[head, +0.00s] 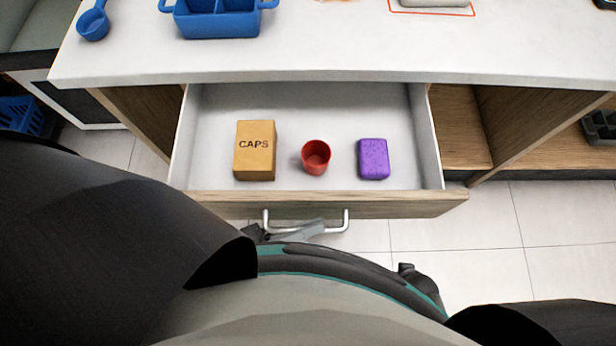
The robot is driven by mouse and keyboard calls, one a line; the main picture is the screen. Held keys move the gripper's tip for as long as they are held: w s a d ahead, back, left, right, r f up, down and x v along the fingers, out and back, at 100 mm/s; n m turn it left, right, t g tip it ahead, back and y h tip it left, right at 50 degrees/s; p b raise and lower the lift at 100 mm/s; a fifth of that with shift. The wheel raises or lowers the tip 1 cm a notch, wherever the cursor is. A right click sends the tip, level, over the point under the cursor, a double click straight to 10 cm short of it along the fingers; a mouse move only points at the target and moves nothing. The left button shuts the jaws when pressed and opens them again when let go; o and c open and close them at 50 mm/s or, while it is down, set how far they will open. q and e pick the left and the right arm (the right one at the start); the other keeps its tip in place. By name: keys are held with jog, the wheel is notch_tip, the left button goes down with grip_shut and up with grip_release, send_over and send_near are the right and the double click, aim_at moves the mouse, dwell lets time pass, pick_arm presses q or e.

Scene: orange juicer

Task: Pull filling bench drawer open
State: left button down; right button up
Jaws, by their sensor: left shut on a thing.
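The bench drawer (215,110) stands pulled out from under the white worktop, with its white inside in view. Its wooden front (400,205) carries a silver bar handle (346,220). My left gripper (292,233) is at this handle, shut on it, and is partly hidden by my own body. In the drawer lie a tan box marked CAPS (255,165), a red cup (316,157) and a purple block (373,159), apart from each other. My right gripper is not in view.
The white worktop (330,60) holds a blue two-part tray (217,24) and a blue scoop (93,24). Open wooden shelves (550,145) flank the drawer at right. A blue basket (18,114) stands at far left. The tiled floor (480,240) right of the drawer front is clear.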

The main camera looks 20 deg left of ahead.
pick_arm(q)
jog(key=c, duration=0.9)
grip_release()
jog(key=shift+s+a+f, duration=0.15)
jog(key=shift+s+a, duration=0.15)
jog(key=shift+a, duration=0.1)
jog(key=shift+b+v, duration=0.9)
jog(key=shift+v, duration=6.2)
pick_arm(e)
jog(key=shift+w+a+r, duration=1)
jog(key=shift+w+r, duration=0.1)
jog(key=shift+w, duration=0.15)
pick_arm(q)
jog(key=shift+a, duration=0.1)
